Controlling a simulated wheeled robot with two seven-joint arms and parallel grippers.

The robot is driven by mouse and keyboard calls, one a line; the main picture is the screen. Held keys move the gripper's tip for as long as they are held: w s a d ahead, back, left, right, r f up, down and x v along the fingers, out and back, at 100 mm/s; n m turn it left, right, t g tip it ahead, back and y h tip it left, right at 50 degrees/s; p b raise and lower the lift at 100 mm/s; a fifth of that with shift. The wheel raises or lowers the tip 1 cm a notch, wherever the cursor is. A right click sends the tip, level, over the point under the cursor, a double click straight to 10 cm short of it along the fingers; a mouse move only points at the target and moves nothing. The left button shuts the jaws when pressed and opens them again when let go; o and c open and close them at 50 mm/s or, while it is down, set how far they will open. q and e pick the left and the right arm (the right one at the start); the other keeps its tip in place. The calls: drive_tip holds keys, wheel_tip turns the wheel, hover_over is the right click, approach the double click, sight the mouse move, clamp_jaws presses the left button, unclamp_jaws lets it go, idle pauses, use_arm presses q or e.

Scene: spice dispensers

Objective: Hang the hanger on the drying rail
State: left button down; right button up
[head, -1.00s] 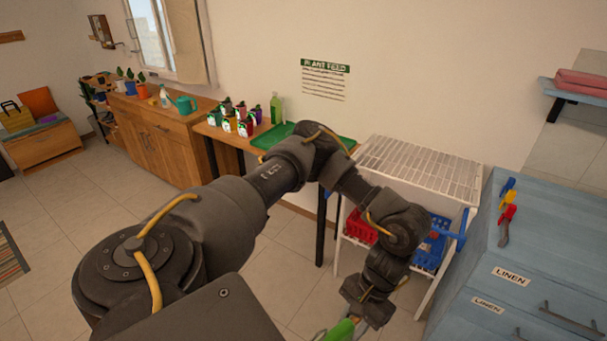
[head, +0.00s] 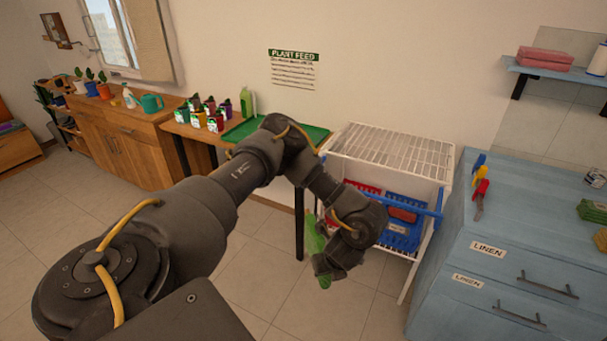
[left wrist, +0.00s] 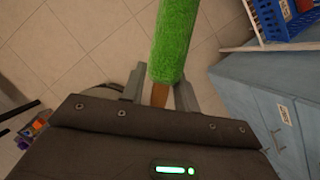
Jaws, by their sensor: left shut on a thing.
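My left gripper (head: 328,268) is low in front of the white rack and shut on a fuzzy green thing with a brown handle. This green thing (left wrist: 174,45) sticks out ahead of the fingers in the left wrist view, and parts of it show beside the gripper in the head view (head: 314,236). I cannot make out a hanger shape in it. A white rack (head: 392,150) with a barred top stands ahead. My right gripper is out of view.
Red and blue baskets (head: 400,238) sit inside the rack. A table with a green tray (head: 307,138) and several bottles is at left. The tiled floor (head: 275,265) is clear.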

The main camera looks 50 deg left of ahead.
sight(318, 242)
use_arm(q)
drive_tip(key=w+a+m+t+h+b, duration=0.1)
drive_tip(key=a+m+t+h, duration=0.1)
drive_tip(key=a+m, duration=0.6)
drive_tip(key=a, duration=0.4)
drive_tip(key=shift+w+r+m+h, duration=0.2)
drive_tip(key=shift+w+m+h, duration=0.1)
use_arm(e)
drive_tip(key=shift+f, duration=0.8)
